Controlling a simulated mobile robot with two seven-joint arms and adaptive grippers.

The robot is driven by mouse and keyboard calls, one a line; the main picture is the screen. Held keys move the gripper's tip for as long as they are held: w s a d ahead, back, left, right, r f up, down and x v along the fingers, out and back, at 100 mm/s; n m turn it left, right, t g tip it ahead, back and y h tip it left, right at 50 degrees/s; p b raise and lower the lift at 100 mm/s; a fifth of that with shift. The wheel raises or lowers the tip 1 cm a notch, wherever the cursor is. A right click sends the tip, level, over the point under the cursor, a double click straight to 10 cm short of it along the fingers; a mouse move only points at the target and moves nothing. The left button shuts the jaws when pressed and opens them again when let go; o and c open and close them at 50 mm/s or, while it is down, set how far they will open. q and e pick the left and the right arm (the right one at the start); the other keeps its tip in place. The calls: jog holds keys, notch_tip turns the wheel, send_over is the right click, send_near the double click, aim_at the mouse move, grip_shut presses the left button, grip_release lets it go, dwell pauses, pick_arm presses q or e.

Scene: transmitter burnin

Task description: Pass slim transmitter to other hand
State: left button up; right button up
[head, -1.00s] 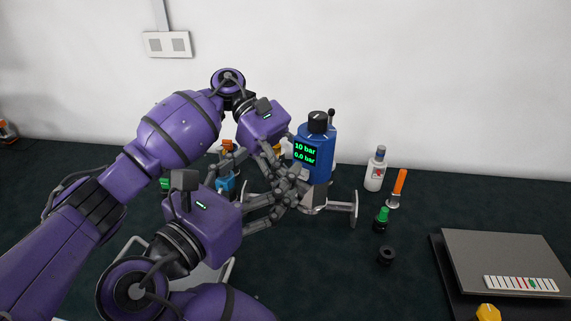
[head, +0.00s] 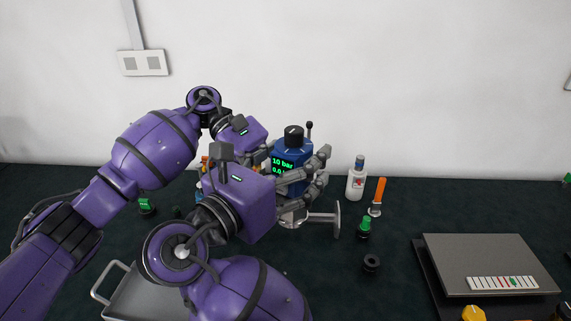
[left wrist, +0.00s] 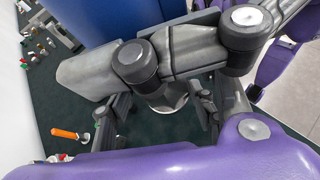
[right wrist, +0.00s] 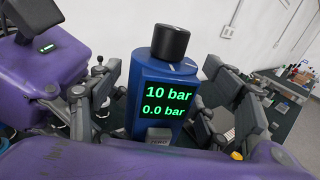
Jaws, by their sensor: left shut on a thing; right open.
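My left gripper (head: 262,148) is behind my right one in the head view, at the left side of a blue device.
A grey tray (head: 130,300) lies front left.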

pick_arm(q)
jog(key=shift+r, duration=0.1)
pick_arm(e)
jog(key=c, duration=1.1)
pick_arm(q)
jog(key=o, duration=1.3)
pick_arm(e)
jog(key=shift+c, duration=0.7)
